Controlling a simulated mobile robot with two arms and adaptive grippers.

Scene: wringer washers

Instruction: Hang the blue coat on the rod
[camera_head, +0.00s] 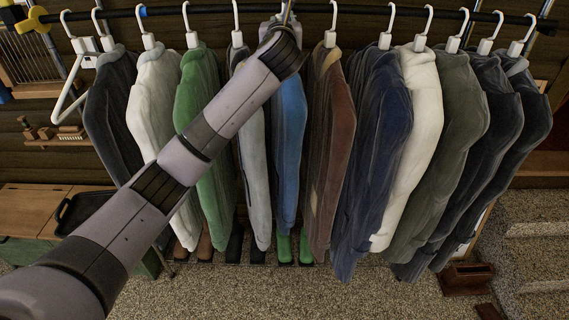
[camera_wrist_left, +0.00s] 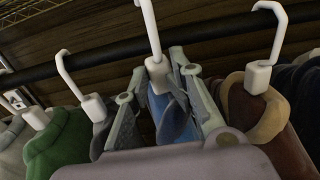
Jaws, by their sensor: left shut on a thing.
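The blue coat (camera_head: 290,130) hangs upright between a grey coat (camera_head: 252,140) and a brown coat (camera_head: 330,140). My left gripper (camera_head: 284,24) is at the top of the blue coat, close to the black rod (camera_head: 350,12). In the left wrist view my left gripper (camera_wrist_left: 160,82) is shut around the collar and white hanger neck (camera_wrist_left: 157,68) of the blue coat (camera_wrist_left: 158,105). The hanger hook (camera_wrist_left: 149,25) rises in front of the rod (camera_wrist_left: 105,62). Its top is cut off, so I cannot tell whether it rests over the rod. My right gripper is out of view.
Several coats on white hangers crowd the rod on both sides, including a green coat (camera_head: 198,130) and a navy coat (camera_head: 377,150). An empty white hanger (camera_head: 72,85) hangs at left. A wooden table (camera_head: 30,205) stands lower left. Shoes sit below the coats.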

